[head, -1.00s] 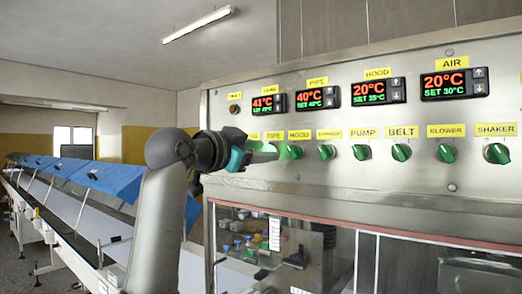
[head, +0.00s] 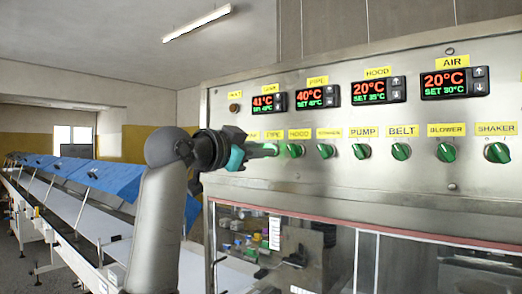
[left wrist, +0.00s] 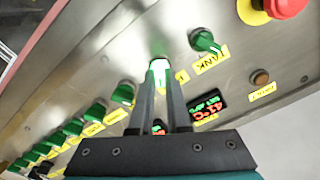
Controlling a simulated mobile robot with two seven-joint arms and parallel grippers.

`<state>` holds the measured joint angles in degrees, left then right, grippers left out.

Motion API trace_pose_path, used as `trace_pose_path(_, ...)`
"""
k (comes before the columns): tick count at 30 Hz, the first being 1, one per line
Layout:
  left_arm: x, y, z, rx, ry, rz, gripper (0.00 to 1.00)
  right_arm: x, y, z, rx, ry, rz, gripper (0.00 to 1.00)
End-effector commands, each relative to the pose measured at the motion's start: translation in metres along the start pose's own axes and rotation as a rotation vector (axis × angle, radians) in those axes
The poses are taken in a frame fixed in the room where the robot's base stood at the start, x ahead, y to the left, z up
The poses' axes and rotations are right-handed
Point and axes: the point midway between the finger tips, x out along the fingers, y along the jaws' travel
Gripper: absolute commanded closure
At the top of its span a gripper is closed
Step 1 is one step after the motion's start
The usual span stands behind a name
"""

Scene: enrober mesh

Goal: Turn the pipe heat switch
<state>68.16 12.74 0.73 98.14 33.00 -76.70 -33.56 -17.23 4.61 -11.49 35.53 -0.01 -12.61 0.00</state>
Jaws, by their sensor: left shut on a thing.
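The pipe heat switch is a green knob under the yellow PIPE label (head: 273,135) on the steel panel. In the left wrist view the green knob (left wrist: 158,62) sits between the two fingertips. My left gripper (head: 268,150) reaches the panel from the left and is shut on this knob, hiding most of it in the head view. It also shows in the left wrist view (left wrist: 160,80), with both dark fingers pointing at the panel. The knob's exact angle is hard to tell. My right gripper is not in view.
The TANK knob (left wrist: 205,41) and HOOD knob (left wrist: 123,94) flank the gripped knob closely. A red emergency button (left wrist: 286,6) is farther off. Several more green knobs run right to the SHAKER knob (head: 497,152). The PIPE display (head: 317,97) reads 40°C. A conveyor (head: 75,215) stands left.

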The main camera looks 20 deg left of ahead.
Motion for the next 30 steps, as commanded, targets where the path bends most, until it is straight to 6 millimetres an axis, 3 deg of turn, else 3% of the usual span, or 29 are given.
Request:
trace_pose_path(11,0.001,-0.001,0.000,-0.144,-0.004,0.003,1.00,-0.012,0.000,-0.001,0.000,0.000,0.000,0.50)
trace_pose_path(30,0.001,-0.002,-0.001,-0.726,-0.005,0.002,1.00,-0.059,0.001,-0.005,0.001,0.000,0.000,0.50)
